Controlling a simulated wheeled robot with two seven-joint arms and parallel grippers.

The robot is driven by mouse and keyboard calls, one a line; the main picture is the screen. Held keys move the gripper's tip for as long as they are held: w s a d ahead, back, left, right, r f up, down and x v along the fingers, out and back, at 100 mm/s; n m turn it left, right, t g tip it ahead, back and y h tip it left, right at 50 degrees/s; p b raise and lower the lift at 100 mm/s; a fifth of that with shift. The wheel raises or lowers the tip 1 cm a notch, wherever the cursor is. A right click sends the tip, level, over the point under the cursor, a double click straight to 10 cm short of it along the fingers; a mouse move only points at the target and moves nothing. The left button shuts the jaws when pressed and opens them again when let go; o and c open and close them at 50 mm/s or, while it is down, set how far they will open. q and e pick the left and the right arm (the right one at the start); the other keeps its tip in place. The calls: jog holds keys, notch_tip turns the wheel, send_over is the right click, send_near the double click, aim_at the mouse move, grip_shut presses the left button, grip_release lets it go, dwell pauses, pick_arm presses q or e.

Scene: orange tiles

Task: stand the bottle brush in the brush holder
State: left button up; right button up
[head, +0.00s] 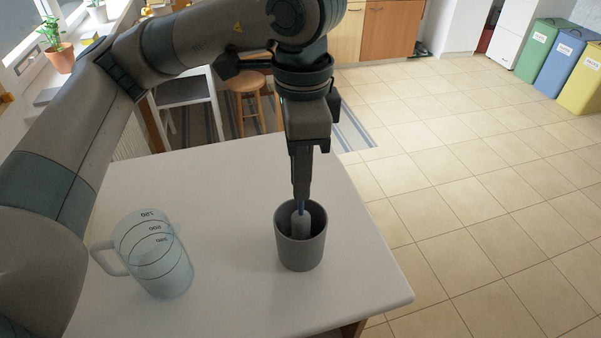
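The brush holder (302,254) is a grey round cup standing upright on the white table. The bottle brush (300,224) has its pale head down inside the cup's mouth, and a bit of blue handle shows just above it. My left gripper (301,196) points straight down over the cup, with its fingertips at the blue handle near rim height. The fingers appear shut on the handle, seen edge-on. Most of the handle is hidden by the fingers, and the cup hides the brush's lower end, so I cannot tell whether it touches the bottom. My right gripper is out of view.
A clear measuring jug (160,262) stands on the white table (232,190), left of the cup. The table's right edge lies a little right of the cup. A wooden stool (246,85) and several coloured bins stand beyond on the floor.

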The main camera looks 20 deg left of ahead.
pick_arm(q)
jog(key=o, duration=0.3)
notch_tip(320, 180, up, 17)
jog(key=shift+d+r+b, duration=0.1)
jog(key=shift+r+b, duration=0.1)
jog(key=shift+b, duration=0.35)
dwell(0.3)
jog(key=shift+f, duration=0.1)
dwell(1.3)
